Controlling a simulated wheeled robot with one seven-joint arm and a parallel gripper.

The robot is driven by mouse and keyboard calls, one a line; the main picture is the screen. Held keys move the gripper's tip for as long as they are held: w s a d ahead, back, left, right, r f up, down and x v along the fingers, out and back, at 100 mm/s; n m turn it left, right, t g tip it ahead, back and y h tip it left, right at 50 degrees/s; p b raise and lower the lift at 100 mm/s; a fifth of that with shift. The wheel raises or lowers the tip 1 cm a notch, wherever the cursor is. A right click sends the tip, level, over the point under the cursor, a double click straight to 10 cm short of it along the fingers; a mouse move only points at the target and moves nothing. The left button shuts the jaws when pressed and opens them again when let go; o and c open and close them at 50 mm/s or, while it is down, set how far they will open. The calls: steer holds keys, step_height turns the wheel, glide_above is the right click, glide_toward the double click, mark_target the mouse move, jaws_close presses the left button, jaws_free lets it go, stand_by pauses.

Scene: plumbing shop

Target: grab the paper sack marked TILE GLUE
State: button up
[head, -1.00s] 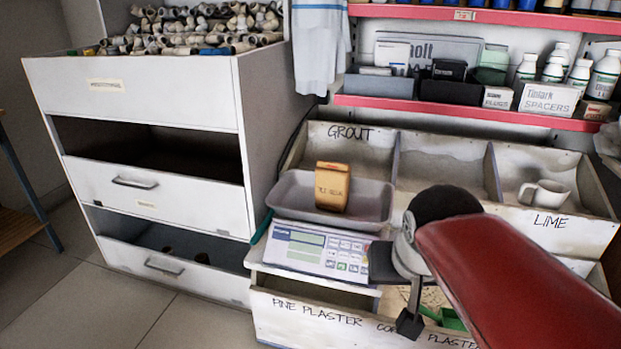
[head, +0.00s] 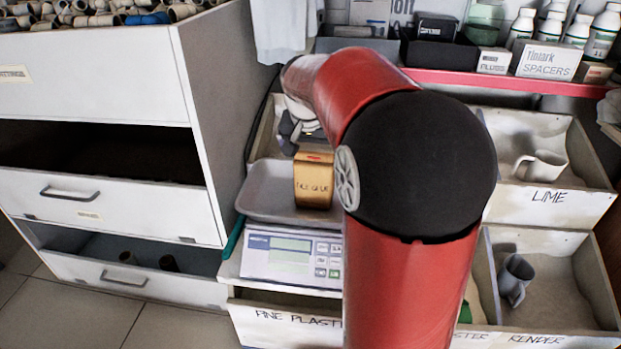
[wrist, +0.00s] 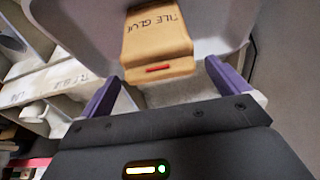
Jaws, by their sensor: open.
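The tan paper sack marked TILE GLUE (head: 313,186) stands upright in the grey pan (head: 262,205) of the scale. In the wrist view, the sack (wrist: 157,42) lies just ahead, its lettering upside down and a red mark on its near end. My gripper (wrist: 163,74) is open there, its two purple fingers spread to either side of the sack's near end, with nothing clearly held. In the head view, my gripper (head: 292,130) shows only in part, at the sack's far upper side. My red arm hides the pan's right part.
The scale's keypad (head: 292,258) sits in front of the pan. A white drawer cabinet (head: 100,140) stands to the left. Shelves with bottles and boxes are behind.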

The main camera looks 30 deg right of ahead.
mark_target(314, 154)
steer(key=x, duration=0.4)
steer(key=shift+w+d, duration=0.15)
steer(key=shift+d, duration=0.05)
steer(key=shift+c, duration=0.4)
steer(key=c, duration=1.7)
